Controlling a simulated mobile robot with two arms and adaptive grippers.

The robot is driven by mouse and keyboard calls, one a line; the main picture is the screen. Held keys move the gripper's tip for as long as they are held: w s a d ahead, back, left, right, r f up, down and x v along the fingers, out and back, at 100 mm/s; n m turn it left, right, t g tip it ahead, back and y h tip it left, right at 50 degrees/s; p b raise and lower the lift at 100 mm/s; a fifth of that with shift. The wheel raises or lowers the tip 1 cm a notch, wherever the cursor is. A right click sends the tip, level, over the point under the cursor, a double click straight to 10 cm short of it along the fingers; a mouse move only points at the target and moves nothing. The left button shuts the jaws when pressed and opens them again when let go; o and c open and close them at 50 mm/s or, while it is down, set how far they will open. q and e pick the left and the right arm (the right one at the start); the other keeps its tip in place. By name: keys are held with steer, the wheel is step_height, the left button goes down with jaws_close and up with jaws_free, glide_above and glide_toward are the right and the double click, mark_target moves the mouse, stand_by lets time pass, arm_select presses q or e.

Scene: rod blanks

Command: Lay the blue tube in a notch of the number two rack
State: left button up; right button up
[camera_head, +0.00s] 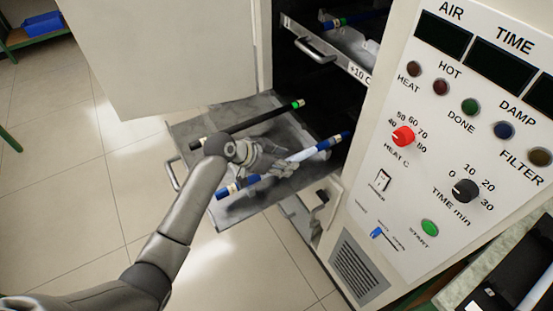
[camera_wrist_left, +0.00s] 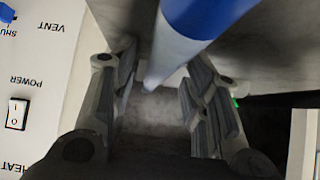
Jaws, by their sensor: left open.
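A tube with blue ends and a pale middle (camera_head: 303,155) lies slanting across the pulled-out lower tray (camera_head: 190,132) of the cabinet. My left gripper (camera_head: 270,162) is over this tray, close beside the tube. In the left wrist view its fingers (camera_wrist_left: 160,82) are open, and the blue and pale tube (camera_wrist_left: 205,15) shows large at the top, in line with the gap. I cannot tell whether they touch. A black rod with a green-banded end (camera_head: 255,121) lies along the tray's far side. Grey supports under the rods are partly hidden; no rack number is legible. My right gripper is out of view.
The upper drawer (camera_head: 318,52), labelled "+10 C", is partly out and holds a dark rod with blue and green bands (camera_head: 350,18). The open door (camera_head: 165,55) stands behind the tray. The control panel (camera_head: 455,130) is at right.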

arm_select(q)
steer(key=b+v, duration=0.1)
steer(key=v, duration=1.1)
steer(key=shift+r, duration=0.1)
